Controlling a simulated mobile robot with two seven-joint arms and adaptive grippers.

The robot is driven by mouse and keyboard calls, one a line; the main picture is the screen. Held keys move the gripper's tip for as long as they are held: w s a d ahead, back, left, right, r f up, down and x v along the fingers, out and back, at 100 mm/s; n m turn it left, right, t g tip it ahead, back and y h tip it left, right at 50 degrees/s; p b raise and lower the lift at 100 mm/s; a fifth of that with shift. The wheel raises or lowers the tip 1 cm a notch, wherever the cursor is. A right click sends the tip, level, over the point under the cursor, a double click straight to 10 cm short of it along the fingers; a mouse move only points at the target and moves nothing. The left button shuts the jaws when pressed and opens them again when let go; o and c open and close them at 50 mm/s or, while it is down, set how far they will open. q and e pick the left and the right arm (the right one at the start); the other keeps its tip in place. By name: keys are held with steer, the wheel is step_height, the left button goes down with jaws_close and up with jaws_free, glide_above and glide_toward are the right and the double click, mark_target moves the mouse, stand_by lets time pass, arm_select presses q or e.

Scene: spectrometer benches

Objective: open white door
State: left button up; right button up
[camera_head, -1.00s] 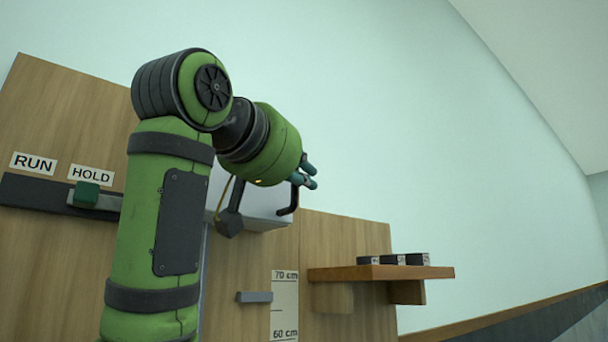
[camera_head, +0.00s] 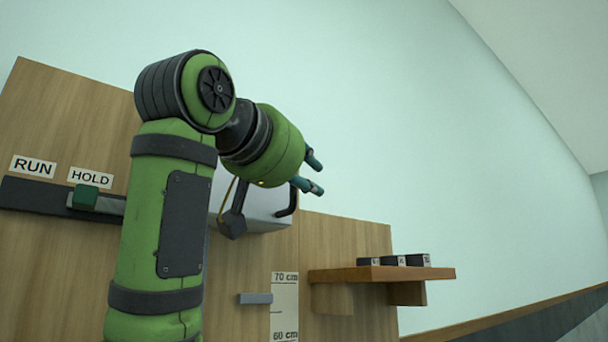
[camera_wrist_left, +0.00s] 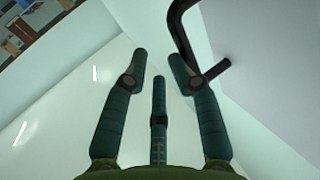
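A white box-like unit (camera_head: 258,212) is on the wooden panel, partly hidden behind my left arm. Its white door cannot be told apart from the rest of the casing. A black bent handle (camera_head: 291,206) sticks out at its right side. The handle also shows in the left wrist view (camera_wrist_left: 181,28), just beyond the right fingertip. My left gripper (camera_head: 313,173) is in front of and above the handle. Its teal fingers are spread and empty, and in the left wrist view (camera_wrist_left: 155,72) the handle is outside them. My right gripper is not in view.
A green slider (camera_head: 86,196) sits below the HOLD label, with RUN to its left. A wooden shelf (camera_head: 380,274) with several small dark blocks stands out at the right. A height scale (camera_head: 285,308) is below the unit. The air right of my gripper is clear.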

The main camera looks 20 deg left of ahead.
arm_select(q)
steer(key=shift+s, duration=0.15)
steer(key=d+b+v, duration=0.1)
steer(key=b+v, duration=0.2)
steer(key=v, duration=0.4)
steer(key=shift+s, duration=0.55)
steer(key=shift+a, duration=0.1)
stand_by(0.4)
steer(key=v, duration=1.2)
steer(key=shift+w, duration=0.2)
